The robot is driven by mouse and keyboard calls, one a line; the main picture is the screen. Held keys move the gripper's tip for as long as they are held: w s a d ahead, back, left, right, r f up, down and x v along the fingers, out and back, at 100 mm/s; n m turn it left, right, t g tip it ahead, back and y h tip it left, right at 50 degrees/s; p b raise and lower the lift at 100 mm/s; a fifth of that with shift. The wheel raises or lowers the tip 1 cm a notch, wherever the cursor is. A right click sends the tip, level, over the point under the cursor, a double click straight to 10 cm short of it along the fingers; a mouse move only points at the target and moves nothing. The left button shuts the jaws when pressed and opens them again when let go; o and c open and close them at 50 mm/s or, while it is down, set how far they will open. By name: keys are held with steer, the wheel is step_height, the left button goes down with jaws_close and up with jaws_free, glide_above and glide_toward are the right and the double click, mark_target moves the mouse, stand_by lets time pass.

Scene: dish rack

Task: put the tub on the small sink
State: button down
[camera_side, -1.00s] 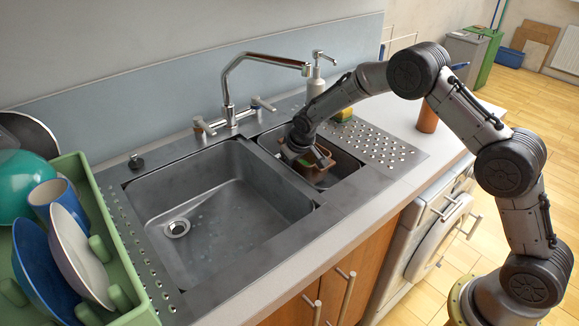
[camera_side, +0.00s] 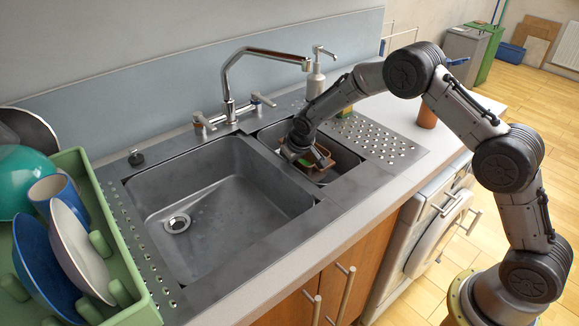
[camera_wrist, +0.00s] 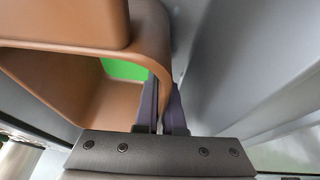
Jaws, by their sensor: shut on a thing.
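The brown tub (camera_side: 323,161) is in the small sink (camera_side: 347,156), the right-hand basin, partly hidden by my gripper (camera_side: 298,158). In the wrist view my gripper (camera_wrist: 163,112) is shut on one wall of the tub (camera_wrist: 70,80), with a finger on each side of that wall. A bright green patch (camera_wrist: 122,69) shows inside or through the tub. The grey basin wall (camera_wrist: 240,60) is close beside it. I cannot tell whether the tub touches the basin floor.
The large empty sink (camera_side: 220,200) is to the left, with the tap (camera_side: 228,95) behind. A soap dispenser (camera_side: 316,84) stands at the back. A brown cup (camera_side: 427,116) stands on the right counter. The green dish rack (camera_side: 125,265) fills the left front.

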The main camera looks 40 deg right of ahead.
steer(key=shift+f, duration=0.15)
steer(key=c, duration=0.9)
jaws_free()
steer(key=shift+c, duration=0.2)
steer(key=c, duration=0.4)
steer(key=v, duration=1.5)
stand_by(0.7)
